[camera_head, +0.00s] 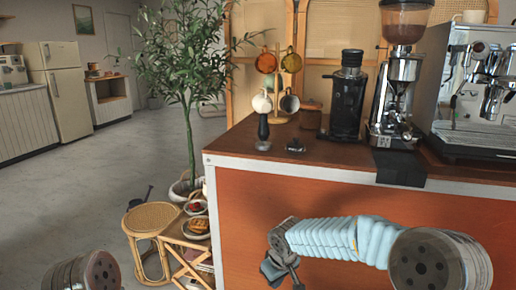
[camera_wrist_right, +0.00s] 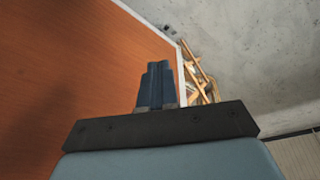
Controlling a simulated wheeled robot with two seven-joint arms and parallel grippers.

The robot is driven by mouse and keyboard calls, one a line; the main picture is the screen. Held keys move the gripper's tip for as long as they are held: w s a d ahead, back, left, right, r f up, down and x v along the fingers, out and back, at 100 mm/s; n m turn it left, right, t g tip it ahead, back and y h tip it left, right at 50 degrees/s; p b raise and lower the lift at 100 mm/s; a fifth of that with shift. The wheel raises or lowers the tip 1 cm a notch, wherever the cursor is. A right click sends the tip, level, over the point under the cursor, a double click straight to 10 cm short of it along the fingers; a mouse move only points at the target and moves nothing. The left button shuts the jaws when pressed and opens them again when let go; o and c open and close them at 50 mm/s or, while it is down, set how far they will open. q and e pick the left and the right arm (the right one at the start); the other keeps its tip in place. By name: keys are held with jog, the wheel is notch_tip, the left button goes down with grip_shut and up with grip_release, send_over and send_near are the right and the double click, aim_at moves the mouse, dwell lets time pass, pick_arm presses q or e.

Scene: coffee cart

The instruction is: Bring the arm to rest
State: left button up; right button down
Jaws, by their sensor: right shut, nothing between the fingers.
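My right arm (camera_head: 330,238) reaches across the front of the coffee cart from the lower right, in a pale blue sleeve. Its gripper (camera_head: 284,280) hangs low in front of the cart's orange-brown front panel (camera_head: 300,195), near the panel's left part. In the right wrist view the gripper's fingers (camera_wrist_right: 157,84) are together and hold nothing. The orange panel fills the left of that view. Of my left arm only a round grey part (camera_head: 85,272) shows at the lower left of the head view; its gripper is out of view.
On the cart top (camera_head: 245,140) stand a tamper (camera_head: 263,132), a mug tree (camera_head: 278,85), a black grinder (camera_head: 346,100), a grinder with a hopper (camera_head: 398,85) and an espresso machine (camera_head: 475,85). A rattan stool (camera_head: 150,218) and a plant (camera_head: 188,70) stand left of the cart. Open floor lies further left.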

jog(key=s+f+m+g+y, duration=0.2)
jog(key=s+f, duration=0.5)
jog(key=f, duration=0.6)
jog(key=s+d+f+m, duration=0.2)
jog(key=s+f, duration=0.4)
jog(key=s, duration=0.3)
jog(key=s+d+f+m+y, duration=0.1)
jog(key=s+d+f+m, duration=0.2)
jog(key=s+f, duration=0.3)
jog(key=s+m, duration=0.1)
jog(key=s, duration=0.3)
jog(key=shift+s+d+f+m, duration=0.3)
jog(key=shift+d+f, duration=0.05)
jog(key=shift+f, duration=0.05)
